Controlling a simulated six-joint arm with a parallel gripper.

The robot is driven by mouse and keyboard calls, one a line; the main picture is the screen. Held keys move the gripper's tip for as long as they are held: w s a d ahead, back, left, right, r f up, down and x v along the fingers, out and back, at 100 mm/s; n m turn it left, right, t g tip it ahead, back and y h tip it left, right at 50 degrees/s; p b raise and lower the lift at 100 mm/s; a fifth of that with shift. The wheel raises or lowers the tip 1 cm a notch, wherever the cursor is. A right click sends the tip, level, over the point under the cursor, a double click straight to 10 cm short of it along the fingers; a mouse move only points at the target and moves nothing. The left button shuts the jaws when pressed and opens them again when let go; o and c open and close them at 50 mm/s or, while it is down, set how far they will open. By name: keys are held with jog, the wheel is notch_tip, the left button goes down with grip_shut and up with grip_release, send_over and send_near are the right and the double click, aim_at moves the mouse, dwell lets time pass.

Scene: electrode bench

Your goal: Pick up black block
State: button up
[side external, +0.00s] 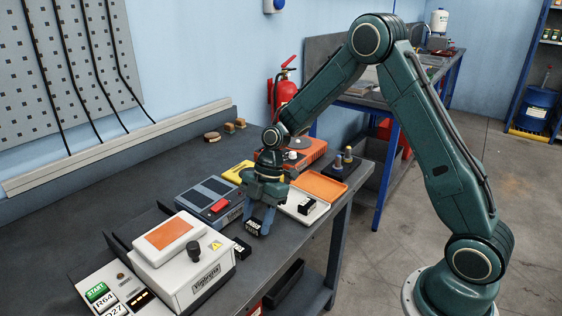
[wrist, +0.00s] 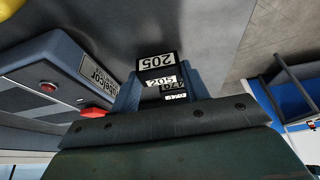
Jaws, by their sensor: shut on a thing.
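A small black block (side external: 253,227) with a white label is between the fingertips of my gripper (side external: 257,217) in the side view. My gripper points down and is shut on it, low over the dark bench. I cannot tell whether the block touches the bench top. In the wrist view, the black block (wrist: 155,63) shows white labels with upside-down digits, between the blue fingers of my gripper (wrist: 160,85). A second black block (side external: 242,248) lies on the bench by the white device. Another black labelled block (side external: 306,206) lies on a white tray.
A white device with an orange top (side external: 187,262) stands left of my gripper. A blue-grey unit with a red part (side external: 208,200) is close beside it. An orange tray (side external: 320,187) and an orange device (side external: 305,152) stand behind. Bare bench lies to the far left.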

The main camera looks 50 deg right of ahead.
aim_at(257, 221)
notch_tip(257, 221, up, 19)
dwell(0.5)
jog(key=shift+w+d, duration=0.1)
dwell(0.5)
jog(key=shift+w+d+f+m+t+h, duration=0.25)
jog(key=shift+w+d+f+m+t, duration=0.3)
jog(key=shift+w+d+f+m, duration=1.3)
jog(key=shift+w+d+f+m+t+h, duration=0.2)
jog(key=shift+w+d+f+m+t, duration=0.6)
jog(key=shift+w+d+f, duration=1.85)
jog(key=shift+w+d+f+m+t+h, duration=0.25)
jog(key=shift+w+d+f+m, duration=1.35)
jog(key=shift+w+d, duration=1.5)
jog(key=shift+r, duration=0.15)
jog(key=shift+f, duration=1.9)
jog(key=shift+f, duration=0.15)
